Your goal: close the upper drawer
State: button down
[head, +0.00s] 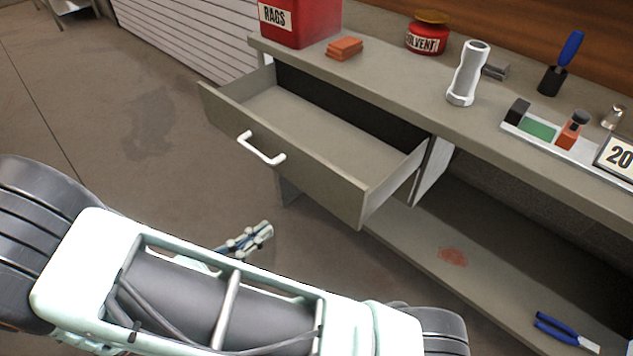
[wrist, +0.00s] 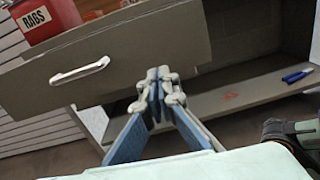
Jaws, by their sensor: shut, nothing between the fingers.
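The upper drawer (head: 290,160) hangs pulled out from the workbench, and its inside looks empty. Its front carries a white handle (head: 261,149). In the wrist view the drawer front (wrist: 130,55) fills the upper left, with the handle (wrist: 79,71) left of my fingers. My gripper (wrist: 160,82) is shut and empty, its fingertips overlapping the drawer front's lower right part in that view. I cannot tell whether they touch it. In the head view my gripper (head: 262,231) shows below the drawer front, partly behind my arm.
On the bench top (head: 400,85) stand a red rags bin (head: 300,22), orange blocks (head: 344,48), a solvent tin (head: 427,36), a white cylinder (head: 467,73) and a blue-handled tool (head: 562,62). Blue pliers (head: 566,329) lie on the lower shelf (head: 440,225). The floor at left is clear.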

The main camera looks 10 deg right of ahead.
jog(key=n, duration=0.1)
jog(key=b, duration=0.3)
send_near(318, 186)
jog(key=shift+t, duration=0.3)
jog(key=x, duration=0.6)
jog(key=shift+d+f, duration=0.2)
jog(key=shift+d, duration=0.25)
jog(key=shift+w+d, duration=0.15)
